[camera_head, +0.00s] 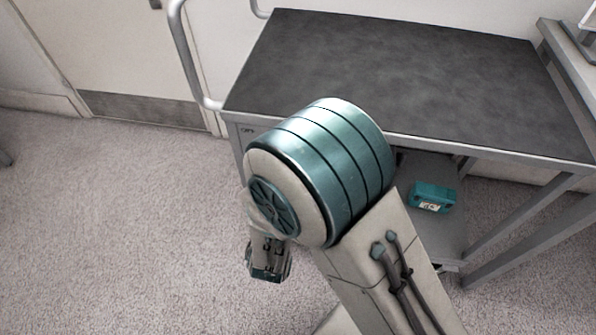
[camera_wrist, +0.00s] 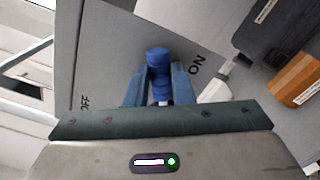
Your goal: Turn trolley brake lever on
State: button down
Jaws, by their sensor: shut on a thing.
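The trolley (camera_head: 400,70) has a dark flat top and a grey frame, with a bent handle rail at its left. In the wrist view a blue brake lever (camera_wrist: 158,60) stands out from a grey panel (camera_wrist: 105,45) marked OFF at the left and ON at the right. My gripper (camera_wrist: 160,85) is shut on the blue lever, one finger on each side. The lever sits between the two labels. In the head view my arm hides the lever, and my gripper is low beside the trolley's left end.
A teal box (camera_head: 432,197) sits on the trolley's lower shelf (camera_head: 440,160). The wrist view shows a dark case and an orange block (camera_wrist: 296,80) at the right. A door (camera_head: 120,60) is at the back left. Carpet (camera_head: 110,230) at the left is clear.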

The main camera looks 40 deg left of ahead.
jog(key=c, duration=1.2)
grip_release()
jog(key=shift+w, duration=0.1)
jog(key=shift+c, duration=0.2)
jog(key=p+v, duration=0.1)
jog(key=v, duration=1.3)
